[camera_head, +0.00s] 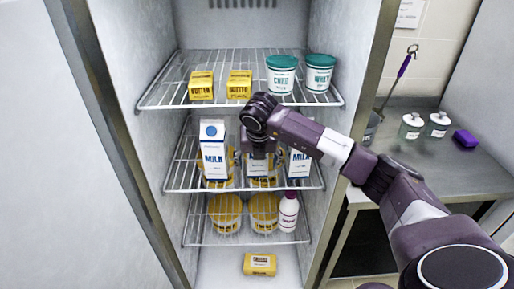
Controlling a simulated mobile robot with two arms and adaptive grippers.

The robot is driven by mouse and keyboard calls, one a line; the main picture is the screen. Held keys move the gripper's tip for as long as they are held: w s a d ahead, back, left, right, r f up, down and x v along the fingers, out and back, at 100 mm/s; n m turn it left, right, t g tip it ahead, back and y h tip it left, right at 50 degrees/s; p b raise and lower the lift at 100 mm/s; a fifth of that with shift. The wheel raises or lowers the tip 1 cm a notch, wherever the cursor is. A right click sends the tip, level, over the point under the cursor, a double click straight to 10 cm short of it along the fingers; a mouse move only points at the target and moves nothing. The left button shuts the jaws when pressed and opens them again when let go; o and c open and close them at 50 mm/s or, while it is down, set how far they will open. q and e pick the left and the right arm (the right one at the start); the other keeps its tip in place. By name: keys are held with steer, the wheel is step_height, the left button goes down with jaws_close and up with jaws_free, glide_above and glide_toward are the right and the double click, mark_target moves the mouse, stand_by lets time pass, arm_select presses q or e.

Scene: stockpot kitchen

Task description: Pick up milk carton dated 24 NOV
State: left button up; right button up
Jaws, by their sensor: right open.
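Several milk cartons stand on the middle wire shelf of the open fridge. The left milk carton (213,150) is white and blue and stands upright. A middle milk carton (257,168) is mostly hidden behind my right gripper. The right milk carton (298,163) is partly covered by my arm. No date can be read on any carton. My right gripper (258,150) points down at the middle carton, in front of or over its top; I cannot tell whether it touches. It is open. My left gripper is not in view.
The top shelf (178,94) holds yellow butter packs (202,86) and teal-lidded tubs (282,74). Yellow tubs (226,213) and a white bottle (288,212) stand on the lower shelf. A yellow pack (259,264) lies on the fridge floor. A metal counter (400,160) is at the right.

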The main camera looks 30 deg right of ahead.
steer(key=shift+x, duration=1.15)
steer(key=shift+f, duration=0.1)
steer(key=c, duration=1.9)
steer(key=shift+d, duration=0.1)
jaws_close()
